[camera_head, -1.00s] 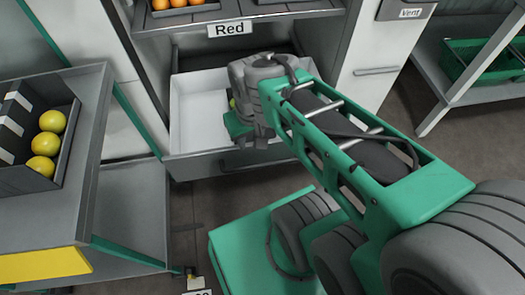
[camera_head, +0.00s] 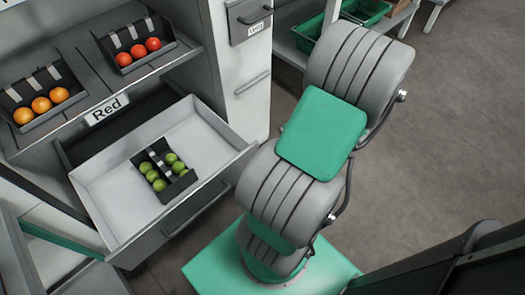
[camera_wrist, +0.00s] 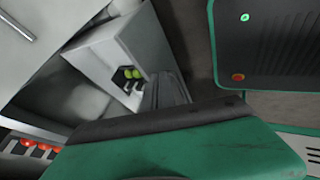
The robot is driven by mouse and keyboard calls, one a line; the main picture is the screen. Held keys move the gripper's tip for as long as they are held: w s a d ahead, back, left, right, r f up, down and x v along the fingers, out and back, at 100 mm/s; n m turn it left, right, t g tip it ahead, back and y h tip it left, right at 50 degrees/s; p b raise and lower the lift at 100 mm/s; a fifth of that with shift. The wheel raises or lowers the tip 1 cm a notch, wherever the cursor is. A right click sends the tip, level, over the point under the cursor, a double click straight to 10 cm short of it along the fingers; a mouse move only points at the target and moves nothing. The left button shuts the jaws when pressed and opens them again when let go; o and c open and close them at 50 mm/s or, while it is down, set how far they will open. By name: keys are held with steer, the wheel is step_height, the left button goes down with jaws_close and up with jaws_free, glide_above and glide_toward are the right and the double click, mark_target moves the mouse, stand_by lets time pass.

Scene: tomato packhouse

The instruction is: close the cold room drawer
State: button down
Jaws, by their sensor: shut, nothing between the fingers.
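The cold room drawer (camera_head: 209,205) stands pulled well out below the shelf marked "Red". It has a white inside and a grey front with a long dark handle. A dark tray (camera_head: 172,184) of green tomatoes lies in it. The drawer also shows in the wrist view (camera_wrist: 103,50), tilted, with the green tomatoes in it. I cannot make out my gripper's fingers in either view. A large green part of my own body fills the bottom of the wrist view.
Trays of orange tomatoes (camera_head: 41,104) and red tomatoes (camera_head: 138,51) stand on the shelf above the drawer. A white cabinet with a "Vent" panel (camera_head: 249,17) adjoins it. Green crates (camera_head: 362,10) are at the back. The floor at right (camera_head: 440,150) is clear.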

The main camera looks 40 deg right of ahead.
steer(key=w+a+f+b, duration=0.1)
steer(key=w+f, duration=0.1)
steer(key=w+a+f+b, duration=0.1)
steer(key=w+f, duration=0.2)
steer(key=w+a+f+b, duration=0.1)
steer(key=w+f, duration=0.1)
steer(key=w, duration=0.1)
steer(key=shift+w+a+f, duration=0.25)
steer(key=shift+f, duration=0.05)
steer(key=shift+d, duration=0.1)
